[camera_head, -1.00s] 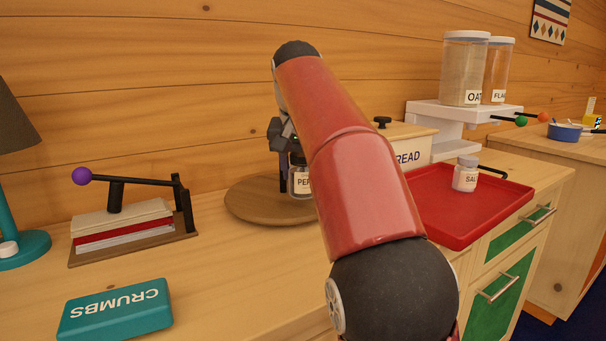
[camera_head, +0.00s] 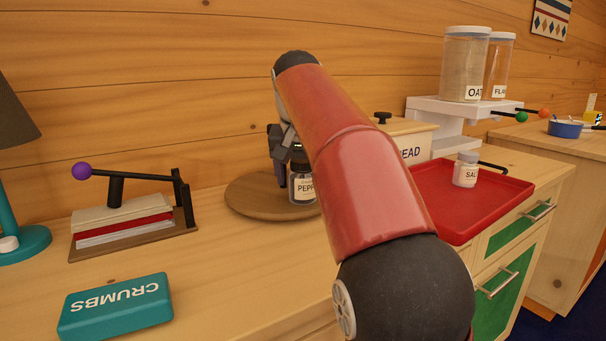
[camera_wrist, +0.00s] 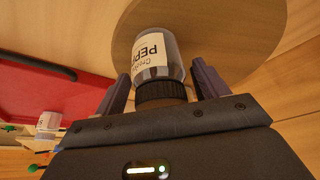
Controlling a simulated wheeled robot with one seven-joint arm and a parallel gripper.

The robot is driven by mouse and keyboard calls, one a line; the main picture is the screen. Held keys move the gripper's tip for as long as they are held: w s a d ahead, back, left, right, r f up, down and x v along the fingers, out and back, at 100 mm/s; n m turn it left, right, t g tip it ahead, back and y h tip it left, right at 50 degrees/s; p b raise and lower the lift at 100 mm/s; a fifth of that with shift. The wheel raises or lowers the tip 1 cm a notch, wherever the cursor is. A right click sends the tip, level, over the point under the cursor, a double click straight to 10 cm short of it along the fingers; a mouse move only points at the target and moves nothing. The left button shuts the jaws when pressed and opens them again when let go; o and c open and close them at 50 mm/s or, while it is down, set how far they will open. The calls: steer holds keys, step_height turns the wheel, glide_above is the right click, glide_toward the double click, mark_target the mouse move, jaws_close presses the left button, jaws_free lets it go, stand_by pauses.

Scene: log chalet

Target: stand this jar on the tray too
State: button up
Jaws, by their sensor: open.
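The pepper jar (camera_head: 303,186) stands upright on the round wooden board, with a dark lid and a pale label. In the wrist view the jar (camera_wrist: 157,51) sits between the two fingers of my gripper (camera_wrist: 161,88), its dark lid nearest the palm. The fingers are open, with a gap visible on each side of the jar. In the head view my gripper (camera_head: 285,165) is at the jar, partly hidden by my red arm. The red tray (camera_head: 446,214) is to the right and holds a white-lidded salt jar (camera_head: 466,170) near its back.
A bread box (camera_head: 405,134) stands behind the tray, near a white stand (camera_head: 432,108) with canisters. A press with a purple knob (camera_head: 82,172) and a teal crumbs box (camera_head: 116,305) are at left. The tray's front half is clear.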

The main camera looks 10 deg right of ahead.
mark_target(301, 163)
steer(key=v, duration=0.6)
steer(key=shift+w+a, duration=0.25)
steer(key=shift+o, duration=0.5)
steer(key=shift+v, duration=0.85)
steer(key=shift+s+d+f, duration=0.1)
steer(key=shift+s+f, duration=0.1)
steer(key=shift+s, duration=0.25)
steer(key=shift+s+f, duration=0.1)
steer(key=shift+f, duration=0.45)
steer(key=shift+w+x, duration=0.15)
steer(key=shift+x, duration=1.65)
steer(key=shift+w+x, duration=0.15)
steer(key=shift+x, duration=1.6)
steer(key=shift+d+r, duration=0.15)
steer(key=c, duration=1.3)
steer(key=shift+o, duration=0.2)
steer(key=shift+r, duration=0.1)
